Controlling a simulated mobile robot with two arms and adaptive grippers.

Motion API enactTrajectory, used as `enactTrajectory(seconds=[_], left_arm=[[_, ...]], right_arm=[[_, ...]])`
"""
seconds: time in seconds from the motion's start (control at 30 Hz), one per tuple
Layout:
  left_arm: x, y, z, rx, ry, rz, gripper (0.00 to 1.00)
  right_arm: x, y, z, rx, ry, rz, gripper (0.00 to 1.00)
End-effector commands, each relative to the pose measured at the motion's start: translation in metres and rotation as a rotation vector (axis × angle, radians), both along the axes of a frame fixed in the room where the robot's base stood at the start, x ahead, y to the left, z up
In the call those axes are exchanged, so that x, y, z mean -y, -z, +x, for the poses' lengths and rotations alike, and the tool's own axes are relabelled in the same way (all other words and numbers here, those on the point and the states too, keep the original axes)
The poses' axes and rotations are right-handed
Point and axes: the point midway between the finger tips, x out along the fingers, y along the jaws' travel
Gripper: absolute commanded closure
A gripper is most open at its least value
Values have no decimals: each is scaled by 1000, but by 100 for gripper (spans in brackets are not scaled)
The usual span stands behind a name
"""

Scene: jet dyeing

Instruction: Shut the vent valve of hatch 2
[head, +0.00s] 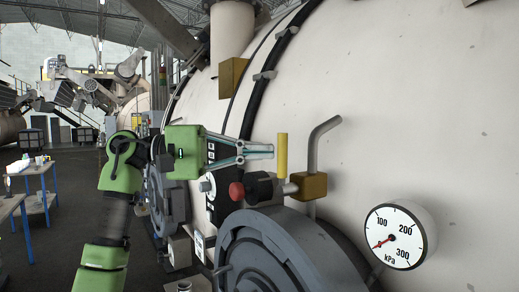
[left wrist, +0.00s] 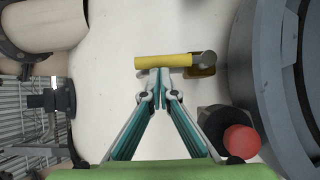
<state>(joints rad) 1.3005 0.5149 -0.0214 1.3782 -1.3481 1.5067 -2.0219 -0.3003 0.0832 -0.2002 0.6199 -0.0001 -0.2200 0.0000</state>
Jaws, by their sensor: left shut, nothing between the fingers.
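The vent valve has a yellow lever (head: 282,155) standing upright on a brass body (head: 309,186), with a bent grey pipe (head: 322,136) rising from it. My left gripper (head: 271,152) is shut and empty, its tips just left of the lever's middle. In the left wrist view the yellow lever (left wrist: 163,62) lies across the picture just beyond the closed fingertips (left wrist: 159,72); I cannot tell if they touch. The round grey hatch (head: 262,255) is below the valve. My right gripper is not in view.
A red knob on a black fitting (head: 236,191) sits left of the brass body and close below my gripper. A pressure gauge (head: 395,236) at the right has its needle near the low end. The pale vessel wall (head: 400,90) curves behind. A table (head: 40,180) stands far left.

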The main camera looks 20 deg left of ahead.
Motion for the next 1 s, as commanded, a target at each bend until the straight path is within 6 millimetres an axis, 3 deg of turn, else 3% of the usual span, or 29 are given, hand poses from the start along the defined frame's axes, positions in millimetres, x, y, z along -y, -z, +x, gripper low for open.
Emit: enactTrajectory(seconds=[1.0], left_arm=[[7, -4, -5, 72, 1, 94, 100]], right_arm=[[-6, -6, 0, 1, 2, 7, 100]])
